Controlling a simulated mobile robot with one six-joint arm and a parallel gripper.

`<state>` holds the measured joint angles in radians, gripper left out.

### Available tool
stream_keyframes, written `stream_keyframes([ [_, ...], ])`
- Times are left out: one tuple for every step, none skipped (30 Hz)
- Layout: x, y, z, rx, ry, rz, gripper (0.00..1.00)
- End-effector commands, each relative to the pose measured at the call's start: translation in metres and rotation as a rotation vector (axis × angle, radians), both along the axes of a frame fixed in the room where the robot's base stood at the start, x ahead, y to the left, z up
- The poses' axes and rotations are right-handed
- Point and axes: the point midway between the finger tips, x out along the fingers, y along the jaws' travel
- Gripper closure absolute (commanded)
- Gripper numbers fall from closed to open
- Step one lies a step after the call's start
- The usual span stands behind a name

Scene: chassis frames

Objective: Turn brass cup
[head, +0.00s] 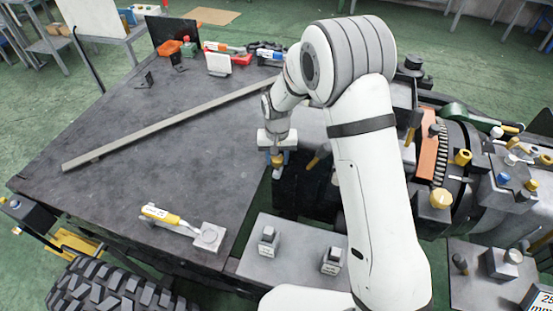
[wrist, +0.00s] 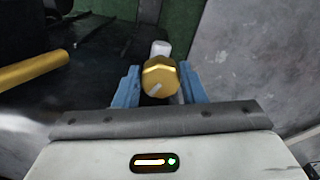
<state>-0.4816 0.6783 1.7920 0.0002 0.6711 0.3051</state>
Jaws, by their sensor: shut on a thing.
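The brass cup (wrist: 159,72) shows in the wrist view as a gold, faceted cap with a pale mark on its face. My gripper (wrist: 160,86) has one blue finger on each side of it and is shut on it. A pale round part sits just behind the cup. In the head view the cup (head: 277,160) is a small gold spot under my gripper (head: 276,150), at the right edge of the dark table. Its lower side is hard to see there.
The dark table (head: 150,120) bears a long grey bar (head: 170,125) and a yellow-handled tool (head: 165,216). A gold rod (wrist: 35,72) lies left of the cup in the wrist view. Dark machinery with brass caps (head: 440,198) crowds the right of my arm.

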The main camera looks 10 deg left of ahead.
Motion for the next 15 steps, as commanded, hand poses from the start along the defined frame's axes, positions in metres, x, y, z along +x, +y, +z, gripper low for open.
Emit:
stream_keyframes([
  [0.0004, 0.0007, -0.0027, 0.001, -0.002, -0.038, 0.86],
  [0.0004, 0.0008, -0.0028, 0.001, -0.002, -0.065, 0.86],
  [0.0004, 0.0010, -0.0030, 0.001, -0.003, -0.101, 0.86],
  [0.0004, 0.0011, -0.0031, 0.001, -0.002, -0.130, 0.86],
  [0.0003, 0.0012, -0.0032, 0.001, -0.002, -0.159, 0.86],
  [0.0003, 0.0013, -0.0031, 0.001, -0.002, -0.196, 0.86],
  [0.0002, 0.0014, -0.0030, 0.001, -0.001, -0.225, 0.86],
  [0.0002, 0.0015, -0.0028, 0.001, -0.001, -0.254, 0.86],
  [0.0003, 0.0017, -0.0026, 0.001, -0.002, -0.292, 0.86],
  [0.0004, 0.0019, -0.0026, 0.001, -0.002, -0.321, 0.86],
  [0.0005, 0.0020, -0.0025, 0.001, -0.002, -0.349, 0.86],
  [0.0004, 0.0021, -0.0025, 0.001, -0.002, -0.387, 0.86],
  [0.0004, 0.0022, -0.0026, 0.001, -0.001, -0.415, 0.86],
  [0.0003, 0.0023, -0.0026, 0.001, -0.001, -0.443, 0.86],
  [0.0003, 0.0024, -0.0025, 0.000, -0.001, -0.479, 0.86],
])
